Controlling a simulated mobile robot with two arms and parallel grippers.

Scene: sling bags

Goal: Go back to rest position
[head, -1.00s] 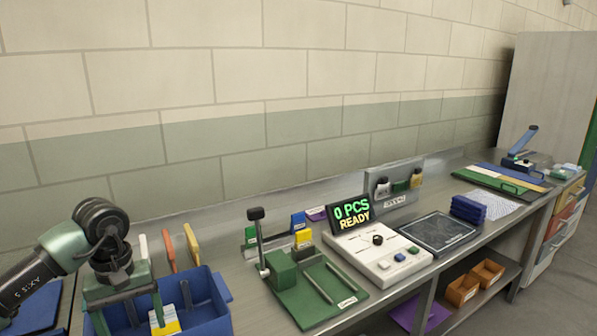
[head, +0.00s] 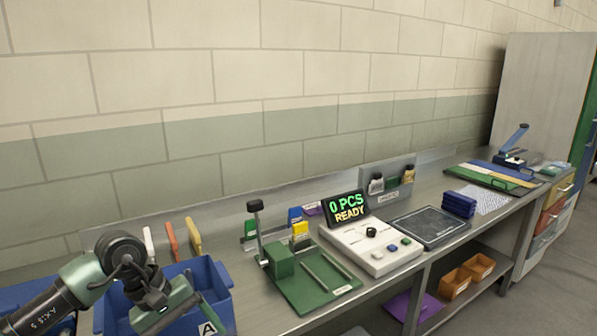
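My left arm comes in at the lower left, and its green gripper (head: 182,318) hangs over a blue bin (head: 222,284) on the bench. One dark finger shows on the gripper's right side. The other finger and the space between them are hidden or cut off by the lower edge, so I cannot tell whether it is open or holds anything. My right gripper is not in view.
Behind the bin stand red (head: 172,241) and yellow (head: 193,236) upright pieces. To the right are a green fixture (head: 312,292), a counting unit reading "0 PCS READY" (head: 348,208), a dark pad (head: 430,227) and stacked blue trays (head: 459,204). Orange bins (head: 455,282) sit below.

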